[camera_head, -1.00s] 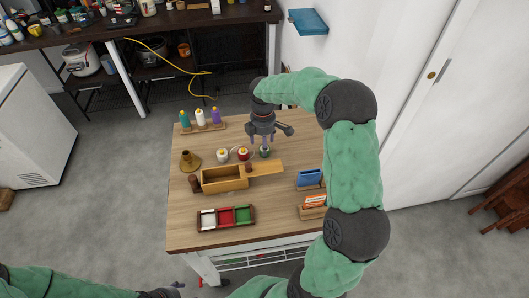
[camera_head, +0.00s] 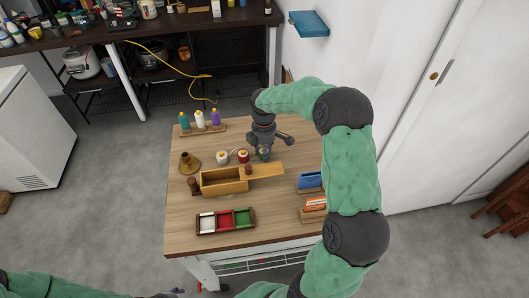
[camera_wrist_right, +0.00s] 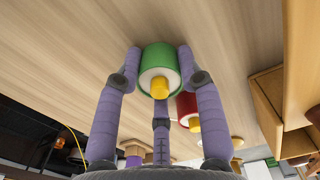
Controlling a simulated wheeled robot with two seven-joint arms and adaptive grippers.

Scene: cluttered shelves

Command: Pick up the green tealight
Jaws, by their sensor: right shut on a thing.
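The green tealight (camera_wrist_right: 152,57), a short green cylinder with a white top and a yellow knob, sits between the fingers of my right gripper (camera_wrist_right: 160,65) in the right wrist view. The fingers are shut on its sides. In the head view my right gripper (camera_head: 263,152) is low over the table, and the green tealight (camera_head: 264,156) shows only partly between the fingers. Beside it to the left are a red tealight (camera_head: 243,156) and a white tealight (camera_head: 222,157). My left gripper (camera_head: 172,293) is at the bottom edge, too small to tell its state.
A wooden box (camera_head: 224,188) with its lid slid right lies just in front. A brass candle holder (camera_head: 190,163) stands left, a rack of coloured bottles (camera_head: 201,125) behind. A tray with white, red and green compartments (camera_head: 225,232) is near the front. The right-front has small card holders (camera_head: 312,209).

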